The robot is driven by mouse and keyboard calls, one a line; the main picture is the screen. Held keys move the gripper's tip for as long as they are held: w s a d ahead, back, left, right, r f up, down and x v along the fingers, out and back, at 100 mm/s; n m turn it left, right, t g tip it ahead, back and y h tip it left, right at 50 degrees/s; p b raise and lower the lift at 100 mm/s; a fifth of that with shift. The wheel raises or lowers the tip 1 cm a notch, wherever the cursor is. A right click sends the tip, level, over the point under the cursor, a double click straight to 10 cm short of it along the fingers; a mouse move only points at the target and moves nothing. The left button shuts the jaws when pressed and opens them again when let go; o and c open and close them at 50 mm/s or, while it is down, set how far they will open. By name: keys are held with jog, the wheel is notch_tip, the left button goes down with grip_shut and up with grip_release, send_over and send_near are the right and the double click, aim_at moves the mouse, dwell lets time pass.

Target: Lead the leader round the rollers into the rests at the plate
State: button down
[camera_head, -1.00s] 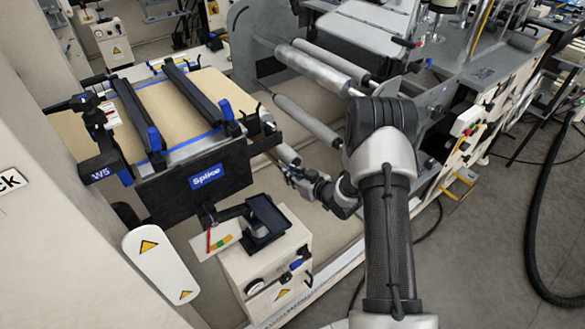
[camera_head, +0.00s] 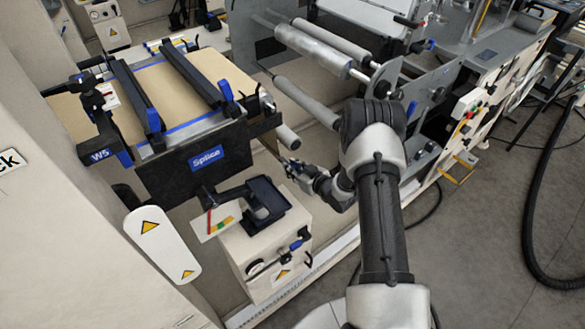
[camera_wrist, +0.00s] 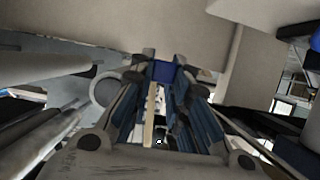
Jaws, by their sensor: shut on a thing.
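My gripper (camera_head: 287,165) is low beside the splice plate's right front corner, below the short roller (camera_head: 288,138). In the wrist view my gripper (camera_wrist: 163,74) is shut on a small blue piece (camera_wrist: 163,70), which I take for the leader's end. A wide tan-grey surface fills the top of that view; I cannot tell whether it is the web. The splice plate (camera_head: 150,170) has a dark front with a blue "Splice" label. Tan kraft (camera_head: 178,90) lies on it under two dark bars (camera_head: 188,82) with blue ends. A long grey roller (camera_head: 305,100) and a shiny roller (camera_head: 312,48) stand to the right.
A white cabinet (camera_head: 245,255) with a black tray (camera_head: 265,195) stands below the plate. The grey machine side frame (camera_head: 400,80) is close behind my arm. A black hose (camera_head: 535,200) lies on the floor at right. Open floor shows at lower right.

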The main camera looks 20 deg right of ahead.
jog(key=shift+w+d+f, duration=0.25)
jog(key=shift+d+f, duration=0.45)
jog(key=shift+d, duration=0.1)
jog(key=w+d, duration=0.2)
jog(key=d, duration=0.6)
jog(key=shift+w, duration=0.3)
jog(key=shift+w+d+r+p, duration=0.2)
jog(key=shift+d+r, duration=0.25)
jog(key=shift+r, duration=0.25)
jog(key=shift+w+d+r+p, duration=0.1)
jog(key=shift+d+r+p, duration=0.1)
jog(key=shift+d+r, duration=0.35)
jog(key=shift+w+d+r+p, duration=0.1)
jog(key=shift+d+r+p, duration=0.15)
jog(key=shift+r, duration=0.6)
